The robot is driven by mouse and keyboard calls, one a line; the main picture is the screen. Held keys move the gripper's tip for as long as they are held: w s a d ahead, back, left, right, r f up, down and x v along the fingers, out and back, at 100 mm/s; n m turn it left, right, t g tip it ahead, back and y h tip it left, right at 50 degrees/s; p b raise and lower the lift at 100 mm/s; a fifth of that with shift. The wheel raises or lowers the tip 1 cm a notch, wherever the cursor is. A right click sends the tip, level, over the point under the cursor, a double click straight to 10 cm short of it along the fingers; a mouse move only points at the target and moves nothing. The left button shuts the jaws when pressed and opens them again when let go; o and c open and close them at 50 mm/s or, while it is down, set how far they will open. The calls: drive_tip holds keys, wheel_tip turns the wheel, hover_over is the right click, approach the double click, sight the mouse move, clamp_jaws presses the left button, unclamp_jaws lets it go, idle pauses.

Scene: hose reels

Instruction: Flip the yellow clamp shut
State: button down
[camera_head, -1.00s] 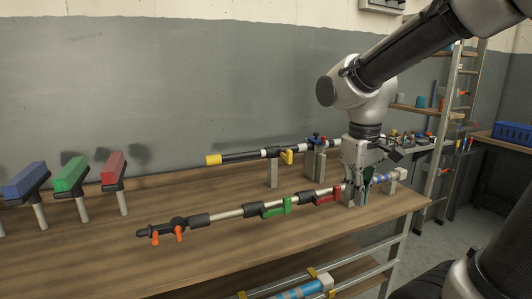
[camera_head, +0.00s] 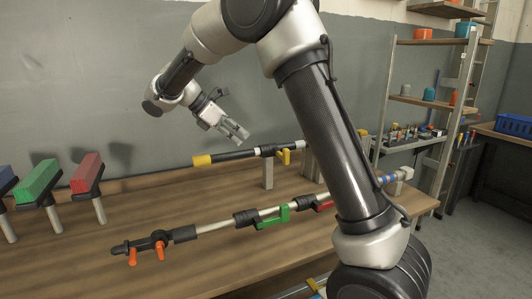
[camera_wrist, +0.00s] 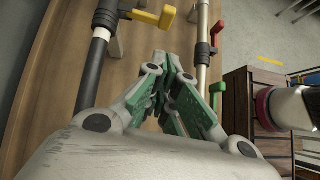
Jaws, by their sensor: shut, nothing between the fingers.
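The yellow clamp (camera_head: 285,156) is on the back pole (camera_head: 235,155), just left of my forearm in the head view. In the wrist view its yellow lever (camera_wrist: 166,18) sticks out sideways from the left pole (camera_wrist: 98,38) and has a bent end. My gripper (camera_head: 243,135) is above and left of the clamp in the head view, apart from it. In the wrist view my gripper (camera_wrist: 168,58) points toward the clamp's side of the poles, with its fingertips together and nothing between them.
The front pole (camera_head: 215,225) carries a green clamp (camera_head: 274,217), a red clamp (camera_head: 324,205) and orange handles (camera_head: 160,250). A post (camera_head: 268,174) supports the back pole. Red (camera_head: 87,173) and green (camera_head: 38,182) blocks stand at left. My arm hides part of the bench's right side.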

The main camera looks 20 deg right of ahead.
drive_tip(key=shift+f, duration=0.1)
approach(283, 162)
wheel_tip(283, 162, down, 3)
drive_tip(key=a, duration=0.1)
drive_tip(key=shift+s+d, duration=0.2)
drive_tip(key=shift+d, duration=1.9)
